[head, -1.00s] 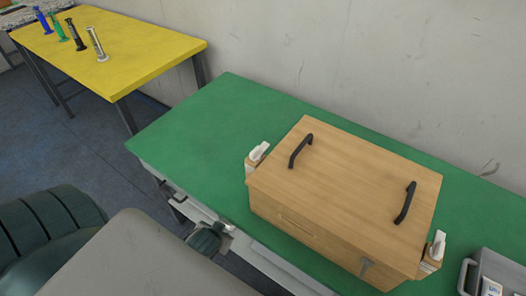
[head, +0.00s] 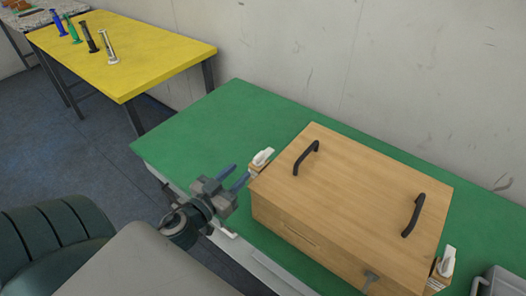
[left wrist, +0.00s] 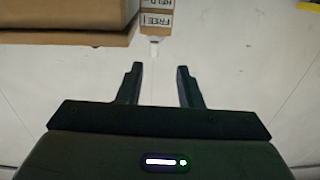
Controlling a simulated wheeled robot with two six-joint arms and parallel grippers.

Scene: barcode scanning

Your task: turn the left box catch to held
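The wooden box (head: 350,190) stands on the green table with its lid down. The left box catch (head: 262,157) is a white lever on a small wooden block at the box's left end. In the left wrist view a block with labels HELD and FREE (left wrist: 156,22) is at the top edge, with a small white tip (left wrist: 154,41) just below FREE. The lever's exact setting is hard to tell. My left gripper (head: 236,175) is open and empty, just left of the catch and apart from it; its fingers (left wrist: 158,78) are spread. My right gripper is not in view.
A second white catch (head: 446,262) is at the box's right end. Two black handles (head: 306,157) stand up from the lid. A grey container (head: 497,283) is at the lower right. The green table (head: 210,120) is clear behind and left of the box. A yellow table (head: 140,65) stands farther back.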

